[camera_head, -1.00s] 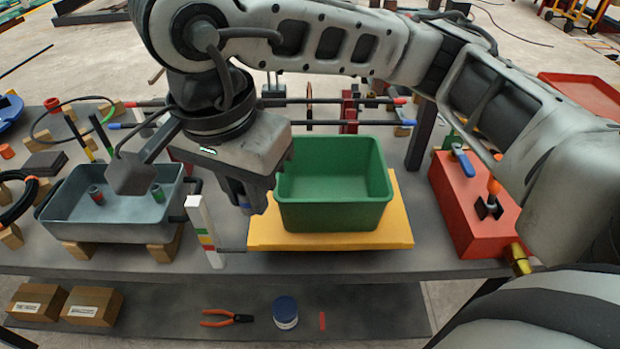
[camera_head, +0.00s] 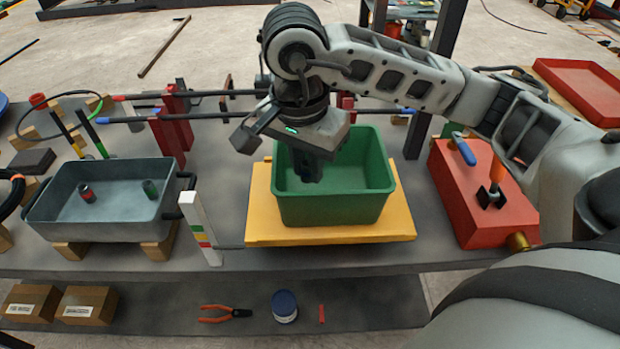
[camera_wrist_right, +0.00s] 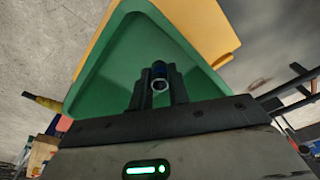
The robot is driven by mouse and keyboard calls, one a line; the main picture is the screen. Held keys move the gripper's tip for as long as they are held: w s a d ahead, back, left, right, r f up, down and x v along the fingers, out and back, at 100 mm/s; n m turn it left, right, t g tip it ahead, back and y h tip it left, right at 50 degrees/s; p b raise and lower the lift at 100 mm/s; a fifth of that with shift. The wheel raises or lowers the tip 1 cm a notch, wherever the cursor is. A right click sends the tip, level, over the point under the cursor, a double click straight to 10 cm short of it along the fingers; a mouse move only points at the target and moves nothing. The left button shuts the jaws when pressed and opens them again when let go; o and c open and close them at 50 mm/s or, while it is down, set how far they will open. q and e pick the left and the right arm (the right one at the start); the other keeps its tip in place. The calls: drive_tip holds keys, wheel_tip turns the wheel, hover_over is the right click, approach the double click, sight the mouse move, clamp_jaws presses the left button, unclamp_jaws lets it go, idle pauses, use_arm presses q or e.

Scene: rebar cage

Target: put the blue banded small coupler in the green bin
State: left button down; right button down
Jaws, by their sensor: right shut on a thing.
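My right gripper (camera_head: 308,174) is over the left part of the green bin (camera_head: 335,211). The bin stands upright on a yellow platform (camera_head: 330,236). In the right wrist view my right gripper (camera_wrist_right: 160,88) is shut on the blue banded small coupler (camera_wrist_right: 159,72), with the bin's green inside (camera_wrist_right: 125,70) behind it. In the head view the coupler is mostly hidden by the fingers. Two other couplers, one with a red band (camera_head: 87,194) and one with a green band (camera_head: 150,189), stand in the grey tray. My left gripper is not in view.
The grey tray (camera_head: 105,222) sits on wooden blocks at the left. A white post with coloured bands (camera_head: 201,230) stands between tray and platform. Dark bars (camera_head: 220,116) run behind the bin. A red box with a valve handle (camera_head: 480,205) is at the right.

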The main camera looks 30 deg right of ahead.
drive_tip(key=shift+d+f, duration=0.25)
drive_tip(key=shift+f, duration=0.1)
wheel_tip(320, 180, down, 2)
drive_tip(key=shift+d+f, duration=0.1)
drive_tip(key=shift+w+f+p, duration=0.1)
drive_tip(key=shift+f+p, duration=0.2)
drive_tip(key=shift+f, duration=0.15)
drive_tip(key=shift+f, duration=0.15)
drive_tip(key=c, duration=1.8)
unclamp_jaws()
drive_tip(key=shift+f+b, duration=0.1)
drive_tip(key=shift+b, duration=0.25)
drive_tip(key=o, duration=0.5)
drive_tip(key=shift+c, duration=0.2)
